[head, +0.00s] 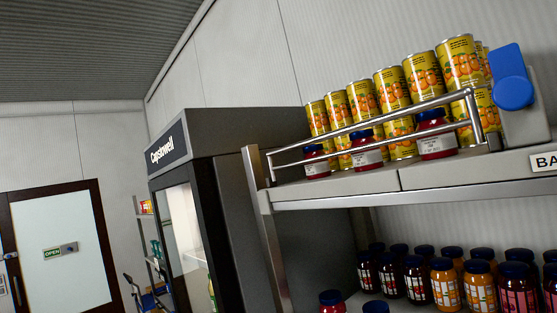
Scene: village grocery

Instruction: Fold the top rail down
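The top rail (375,121) is a chrome guard with two long bars. It stands raised along the front of the top shelf (355,187), in front of the cans and jars. Its right end bends down to the shelf beside a grey block (525,118). A blue paddle-shaped lever (509,72) with a round hub sits on that block. My gripper is not visible in this view, and I see nothing touching the rail or the lever.
Stacked yellow cans (391,87) and red jars with dark lids (437,146) stand behind the rail. More jars (446,284) fill the shelf below. A dark fridge (228,134) stands left of the shelf, and a door (62,243) is farther left.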

